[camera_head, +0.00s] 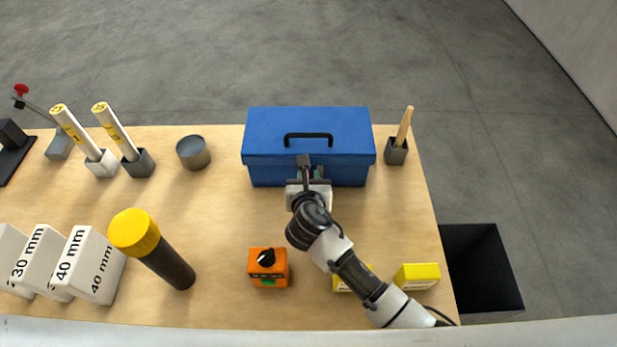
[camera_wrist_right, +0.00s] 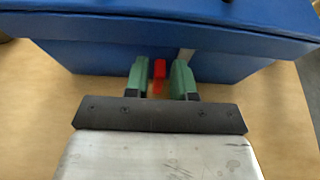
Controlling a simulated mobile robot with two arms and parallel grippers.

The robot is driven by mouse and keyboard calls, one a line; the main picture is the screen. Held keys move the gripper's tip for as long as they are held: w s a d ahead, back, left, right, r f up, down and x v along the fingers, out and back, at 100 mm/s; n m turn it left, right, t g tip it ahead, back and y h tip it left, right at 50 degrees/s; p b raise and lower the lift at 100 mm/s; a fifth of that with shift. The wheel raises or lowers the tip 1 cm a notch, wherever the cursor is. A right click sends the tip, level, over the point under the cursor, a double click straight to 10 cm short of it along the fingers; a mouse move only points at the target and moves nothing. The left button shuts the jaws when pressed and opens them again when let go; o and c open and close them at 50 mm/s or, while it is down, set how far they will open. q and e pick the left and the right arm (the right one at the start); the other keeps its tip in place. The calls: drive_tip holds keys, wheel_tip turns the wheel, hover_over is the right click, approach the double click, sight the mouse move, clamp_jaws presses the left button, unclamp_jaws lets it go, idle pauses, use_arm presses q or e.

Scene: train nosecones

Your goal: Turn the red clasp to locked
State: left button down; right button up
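The red clasp (camera_wrist_right: 158,70) is on the front of the blue toolbox (camera_head: 262,150), below the lid edge. It looks roughly upright in the right wrist view. My right gripper (camera_head: 307,174) is at the toolbox front. In the right wrist view its green fingers (camera_wrist_right: 160,78) stand on either side of the clasp, with a narrow gap showing on each side. The gripper is open around the clasp. In the head view the gripper and wrist mostly hide the clasp. The toolbox lid is down. My left gripper is not in view.
A holder with a wooden-handled tool (camera_head: 396,152) stands right of the toolbox. A grey tin (camera_head: 194,153) is to its left. An orange box with a black knob (camera_head: 268,268) and a yellow box (camera_head: 417,276) lie near the front. A dark bin (camera_head: 482,265) is beyond the right edge.

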clamp_jaws()
drive_tip(key=shift+d+r+m+y+p, duration=0.1)
drive_tip(key=shift+d+m+y+p, duration=0.15)
drive_tip(key=shift+m+y+p, duration=0.25)
drive_tip(key=shift+d+m+p, duration=0.2)
drive_tip(key=shift+m+p, duration=0.15)
drive_tip(key=shift+m, duration=0.05)
drive_tip(key=shift+d+f+m+y, duration=0.25)
drive_tip(key=shift+d+m+y, duration=0.05)
drive_tip(key=shift+m+y, duration=0.45)
drive_tip(key=shift+d+f+m+y, duration=0.2)
drive_tip(key=shift+m+y, duration=0.15)
drive_tip(key=shift+m, duration=0.4)
